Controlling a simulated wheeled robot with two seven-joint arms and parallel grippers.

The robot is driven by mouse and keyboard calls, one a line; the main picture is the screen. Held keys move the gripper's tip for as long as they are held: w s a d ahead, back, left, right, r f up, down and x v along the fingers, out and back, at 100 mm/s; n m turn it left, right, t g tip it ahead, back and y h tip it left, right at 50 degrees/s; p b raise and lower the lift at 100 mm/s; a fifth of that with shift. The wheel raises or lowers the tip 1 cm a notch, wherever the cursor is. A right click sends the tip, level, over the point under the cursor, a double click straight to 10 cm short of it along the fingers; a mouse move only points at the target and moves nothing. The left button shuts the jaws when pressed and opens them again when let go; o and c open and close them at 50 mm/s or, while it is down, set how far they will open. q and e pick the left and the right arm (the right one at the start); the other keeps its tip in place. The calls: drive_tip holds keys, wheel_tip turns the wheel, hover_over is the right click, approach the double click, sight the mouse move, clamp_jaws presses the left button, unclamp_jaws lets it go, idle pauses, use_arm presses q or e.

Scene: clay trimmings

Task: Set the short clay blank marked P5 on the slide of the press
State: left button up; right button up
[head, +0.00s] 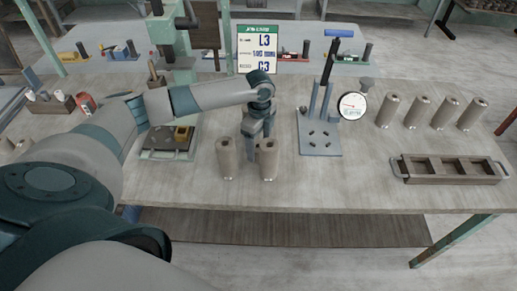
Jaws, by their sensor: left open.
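Two tan cylindrical clay blanks, a left one (227,160) and a right one (268,160), stand upright near the front middle of the table. I cannot read a P5 mark on any blank. My left gripper (258,147) is open, pointing down just behind and between these two blanks; the right blank hides part of its fingers. I cannot tell whether it touches either blank. A green machine (178,52), apparently the press, stands to the left, partly hidden behind my left arm. My right gripper is not in view.
Several more blanks (418,112) stand at the right, behind a wooden compartment tray (450,170). The front middle-right table is clear.

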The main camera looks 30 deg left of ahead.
use_arm(q)
drive_tip(key=shift+f, duration=1)
drive_tip(key=c, duration=1.4)
drive_tip(key=shift+r, duration=0.8)
wheel_tip(320, 180, up, 8)
drive_tip(key=b, duration=0.2)
drive_tip(key=shift+r+b, duration=0.25)
drive_tip(key=shift+b, duration=0.15)
